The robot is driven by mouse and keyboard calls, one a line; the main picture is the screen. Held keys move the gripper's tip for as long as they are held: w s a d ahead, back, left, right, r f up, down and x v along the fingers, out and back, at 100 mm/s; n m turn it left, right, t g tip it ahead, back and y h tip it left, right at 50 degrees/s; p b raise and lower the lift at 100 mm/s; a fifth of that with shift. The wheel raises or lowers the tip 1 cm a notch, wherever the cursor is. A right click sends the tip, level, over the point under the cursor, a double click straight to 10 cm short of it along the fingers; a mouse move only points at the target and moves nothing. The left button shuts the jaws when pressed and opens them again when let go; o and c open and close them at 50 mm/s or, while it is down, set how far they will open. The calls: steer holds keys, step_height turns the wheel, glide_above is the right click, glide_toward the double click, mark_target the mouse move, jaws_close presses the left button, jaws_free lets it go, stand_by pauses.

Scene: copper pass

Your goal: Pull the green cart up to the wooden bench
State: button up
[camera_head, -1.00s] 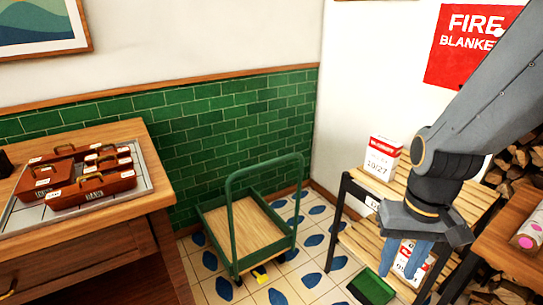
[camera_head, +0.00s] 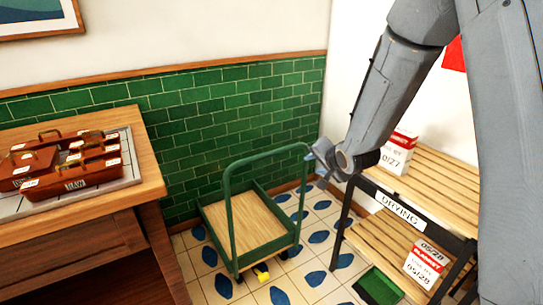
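The green cart (camera_head: 246,222) stands on the tiled floor by the green brick wall, with a wooden deck, low green sides and a tall hoop handle. A wooden bench (camera_head: 150,178) with a drawer front is at the left, apart from the cart.
Brown trays (camera_head: 70,178) sit on the bench's tiled top. A slatted rack labelled DRYING (camera_head: 440,190) stands right of the cart, bearing red-and-white boxes (camera_head: 425,262). A green tray (camera_head: 378,287) lies by its foot. A yellow piece (camera_head: 261,273) shows low at the cart's front.

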mark_target(279, 153)
steer(key=w+a+m+t+y, duration=0.1)
steer(key=w+a+y, duration=0.1)
steer(key=a, duration=0.1)
steer(key=w+a+f+m+t+y+b, duration=0.1)
steer(key=w+a+y, duration=0.1)
steer(key=a, duration=0.2)
steer(key=w+a+m+y+b, duration=0.1)
steer(key=w+a, duration=0.2)
steer(key=shift+a+f+t+y, duration=0.15)
steer(key=shift+a+t+y, duration=0.1)
steer(key=shift+t+y, duration=0.15)
steer(key=x, duration=0.7)
steer(key=shift+w, duration=0.2)
steer(key=shift+a, duration=0.1)
steer(key=shift+c, duration=0.2)
jaws_close()
